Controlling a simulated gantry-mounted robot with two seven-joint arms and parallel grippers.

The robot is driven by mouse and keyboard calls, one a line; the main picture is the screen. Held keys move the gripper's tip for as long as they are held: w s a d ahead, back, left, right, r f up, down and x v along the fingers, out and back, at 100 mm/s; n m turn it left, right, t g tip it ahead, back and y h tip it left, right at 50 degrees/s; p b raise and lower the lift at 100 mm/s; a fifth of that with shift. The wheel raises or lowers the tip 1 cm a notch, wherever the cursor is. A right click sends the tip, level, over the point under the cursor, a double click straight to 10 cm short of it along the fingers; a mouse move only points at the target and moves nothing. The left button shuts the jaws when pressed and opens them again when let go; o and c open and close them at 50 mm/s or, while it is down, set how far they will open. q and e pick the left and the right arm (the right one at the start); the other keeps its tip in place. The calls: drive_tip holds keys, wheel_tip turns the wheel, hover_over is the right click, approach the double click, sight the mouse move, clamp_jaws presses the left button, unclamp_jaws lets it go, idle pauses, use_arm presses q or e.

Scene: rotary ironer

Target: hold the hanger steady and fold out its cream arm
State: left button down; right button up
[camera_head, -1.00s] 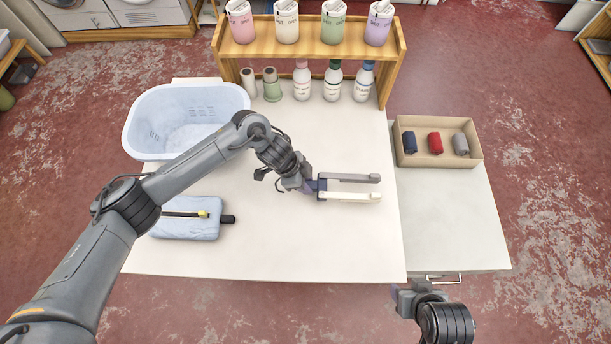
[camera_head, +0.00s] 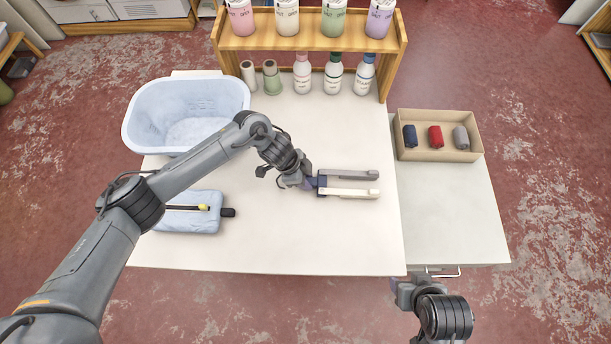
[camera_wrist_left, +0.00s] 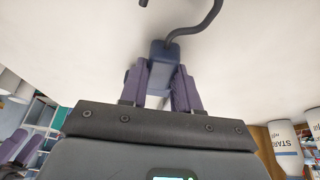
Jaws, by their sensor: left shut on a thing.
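The folding hanger lies low over the white table, with a dark blue hub (camera_head: 321,183), a grey arm (camera_head: 347,174) and a cream arm (camera_head: 347,194). Both arms point right, nearly parallel, with a narrow gap between them. My left gripper (camera_head: 311,184) is shut on the hub from the left. In the left wrist view, the purple fingers of my left gripper (camera_wrist_left: 164,85) sit on both sides of the hub (camera_wrist_left: 161,53). The hanger's arms are not clear there. My right gripper (camera_head: 398,289) is at the table's front right edge, away from the hanger; its fingers are too small to read.
A pale blue basket (camera_head: 186,112) stands behind my left arm. A folded blue cloth (camera_head: 190,222) lies at front left. Bottles and a wooden shelf (camera_head: 310,43) line the back. A cardboard box (camera_head: 440,154) with rolls stands right. The table in front of the hanger is clear.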

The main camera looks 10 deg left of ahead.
use_arm(q)
drive_tip(key=shift+f, duration=0.3)
idle(0.5)
drive_tip(key=c, duration=1)
unclamp_jaws()
drive_tip(key=shift+r+p, duration=0.35)
drive_tip(key=shift+p, duration=0.15)
clamp_jaws()
idle(0.4)
